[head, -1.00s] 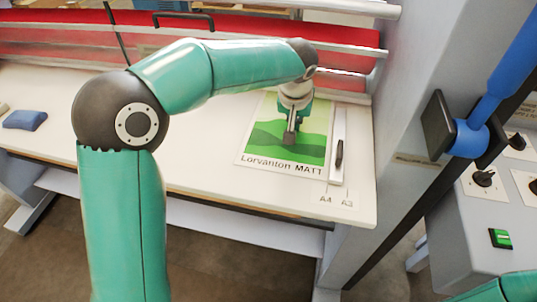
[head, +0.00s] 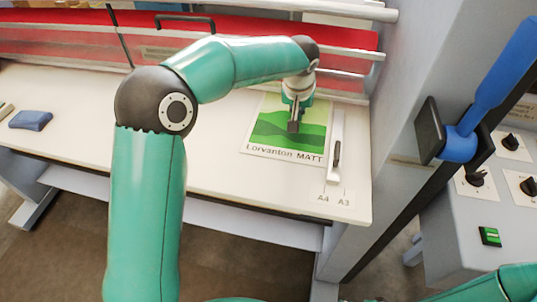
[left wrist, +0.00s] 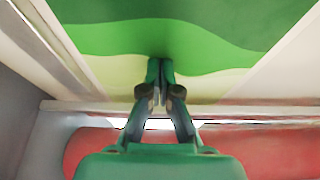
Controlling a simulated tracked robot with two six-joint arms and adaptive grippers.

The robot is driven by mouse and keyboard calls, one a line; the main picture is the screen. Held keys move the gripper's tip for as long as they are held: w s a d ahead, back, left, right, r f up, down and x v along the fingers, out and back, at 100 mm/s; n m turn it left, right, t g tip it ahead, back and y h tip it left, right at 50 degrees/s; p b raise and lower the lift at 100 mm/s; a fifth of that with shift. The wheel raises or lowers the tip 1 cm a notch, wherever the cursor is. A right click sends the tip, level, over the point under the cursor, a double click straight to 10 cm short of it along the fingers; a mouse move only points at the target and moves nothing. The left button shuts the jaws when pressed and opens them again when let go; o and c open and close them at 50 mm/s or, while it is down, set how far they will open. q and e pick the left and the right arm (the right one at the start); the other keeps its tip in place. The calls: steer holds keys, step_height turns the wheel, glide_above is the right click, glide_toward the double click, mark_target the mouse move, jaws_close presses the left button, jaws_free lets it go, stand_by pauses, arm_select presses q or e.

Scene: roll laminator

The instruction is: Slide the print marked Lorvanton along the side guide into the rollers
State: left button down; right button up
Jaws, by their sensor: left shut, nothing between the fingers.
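The print marked Lorvanton (head: 268,131), with green wave bands and "Lorvanton MATT" along its near edge, lies flat on the white table. Its right edge runs close beside the white side guide (head: 335,165); I cannot tell if they touch. The rollers (head: 345,62) lie at the back; a red one (left wrist: 270,152) shows in the left wrist view, beyond the print's far edge. My left gripper (head: 293,127) is shut and empty, fingertips down on or just above the print. In the left wrist view its fingertips (left wrist: 160,66) are together over the green bands (left wrist: 215,45). My right gripper is out of view.
A grey machine post (head: 410,120) stands right of the table, with a blue lever (head: 490,95) and a control panel (head: 480,215). A4 and A3 marks sit at the guide's near end. A blue block (head: 30,120) lies far left. The table's middle is clear.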

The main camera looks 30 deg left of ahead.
arm_select(q)
steer(key=shift+f, duration=0.1)
steer(key=shift+w+a+p, duration=0.15)
steer(key=shift+w+p, duration=0.75)
steer(key=shift+p, duration=0.1)
steer(key=shift+w+a+p, duration=0.1)
steer(key=shift+w+p, duration=0.25)
steer(key=shift+w, duration=0.2)
steer(key=shift+w, duration=0.2)
steer(key=shift+r+p, duration=0.85)
steer(key=shift+r, duration=0.25)
